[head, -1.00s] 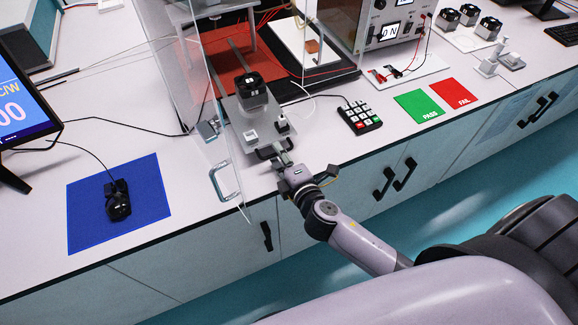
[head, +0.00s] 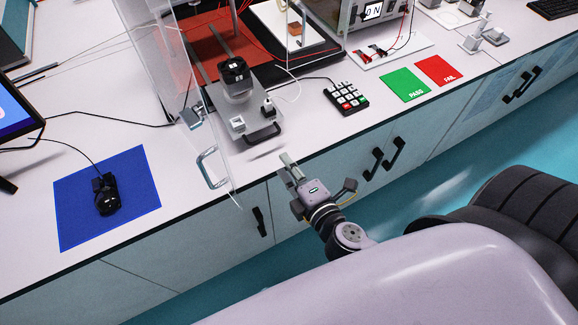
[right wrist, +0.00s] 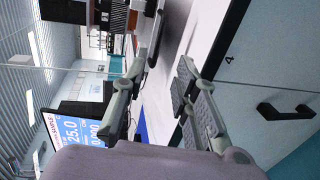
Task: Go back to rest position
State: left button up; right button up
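My right gripper (head: 290,166) is in front of the counter's front edge, apart from the sliding tray and its dark handle (head: 263,134). In the right wrist view its two fingers (right wrist: 163,60) are spread apart with nothing between them. The tray (head: 247,113) carries a block with a black part (head: 233,69) on top. My left gripper is not in view.
A clear panel (head: 190,70) with a metal handle (head: 211,168) stands left of the tray. A keypad (head: 346,97), a green PASS card (head: 408,84) and a red FAIL card (head: 438,70) lie to the right. A blue mat (head: 75,215) bears a black device (head: 107,194).

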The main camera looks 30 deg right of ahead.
jog(key=s+d+f+m+g, duration=0.1)
jog(key=s+f+m+g, duration=0.15)
jog(key=f, duration=0.75)
jog(key=s+d+f+m+g, duration=0.1)
jog(key=s+f+m+g, duration=0.15)
jog(key=f, duration=0.65)
jog(key=s+d+f+m+g, duration=0.1)
jog(key=s+d+f+g, duration=0.15)
jog(key=f, duration=0.75)
jog(key=s+f+m+g, duration=0.3)
jog(key=s+f+m, duration=0.2)
jog(key=s+f, duration=0.4)
jog(key=s+f+m+g, duration=0.4)
jog(key=s+f, duration=0.5)
jog(key=s, duration=0.6)
jog(key=shift+s+d+f+m+h, duration=0.3)
jog(key=shift+s+d+f+m, duration=0.1)
jog(key=shift+m, duration=0.1)
